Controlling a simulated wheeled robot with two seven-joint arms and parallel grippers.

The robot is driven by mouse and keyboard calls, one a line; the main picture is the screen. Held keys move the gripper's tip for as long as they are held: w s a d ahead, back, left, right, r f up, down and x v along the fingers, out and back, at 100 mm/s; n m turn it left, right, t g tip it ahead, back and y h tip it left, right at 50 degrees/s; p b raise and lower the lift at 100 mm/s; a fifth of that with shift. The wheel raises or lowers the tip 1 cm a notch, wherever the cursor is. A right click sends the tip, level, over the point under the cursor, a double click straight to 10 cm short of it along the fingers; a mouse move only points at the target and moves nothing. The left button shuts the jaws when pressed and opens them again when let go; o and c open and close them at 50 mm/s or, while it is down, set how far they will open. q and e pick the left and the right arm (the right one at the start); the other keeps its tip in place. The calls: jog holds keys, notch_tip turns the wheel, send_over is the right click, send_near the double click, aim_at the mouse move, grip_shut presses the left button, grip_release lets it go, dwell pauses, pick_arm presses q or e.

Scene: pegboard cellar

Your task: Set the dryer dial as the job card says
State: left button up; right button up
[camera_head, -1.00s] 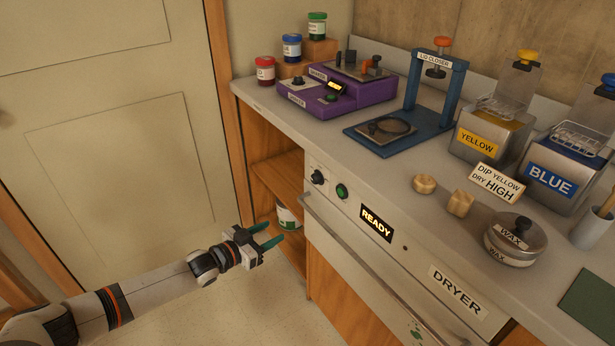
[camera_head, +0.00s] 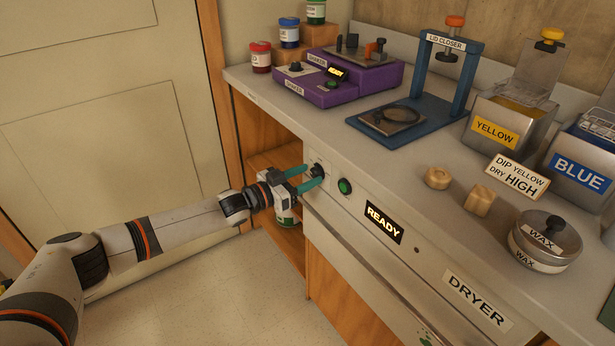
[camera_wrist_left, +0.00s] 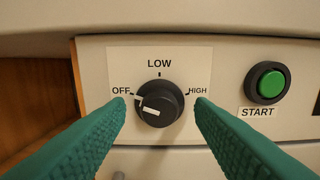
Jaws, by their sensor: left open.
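The dryer dial (camera_wrist_left: 160,103) is a black knob with a white pointer line, on the dryer's (camera_head: 477,299) front panel. In the left wrist view its labels read OFF, LOW and HIGH, and the white line lies on the left side, toward OFF. My left gripper (camera_head: 313,173) is open, its green fingers on either side of the dial in the wrist view (camera_wrist_left: 160,108); contact cannot be told. The job card (camera_head: 516,177) on the counter reads DIP YELLOW, DRY HIGH. The dryer display (camera_head: 383,222) reads READY. My right gripper is not in view.
A green START button (camera_wrist_left: 271,84) sits just right of the dial. On the counter stand a purple shaker (camera_head: 340,77), a blue lid closer (camera_head: 450,70), a yellow bath (camera_head: 510,130), a blue bath (camera_head: 580,168) and a wax tin (camera_head: 544,241). An open shelf is left of the panel.

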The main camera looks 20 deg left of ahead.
pick_arm(q)
jog(key=shift+w+d, duration=0.25)
jog(key=shift+w, duration=0.15)
jog(key=c, duration=1)
jog(key=shift+o, duration=0.2)
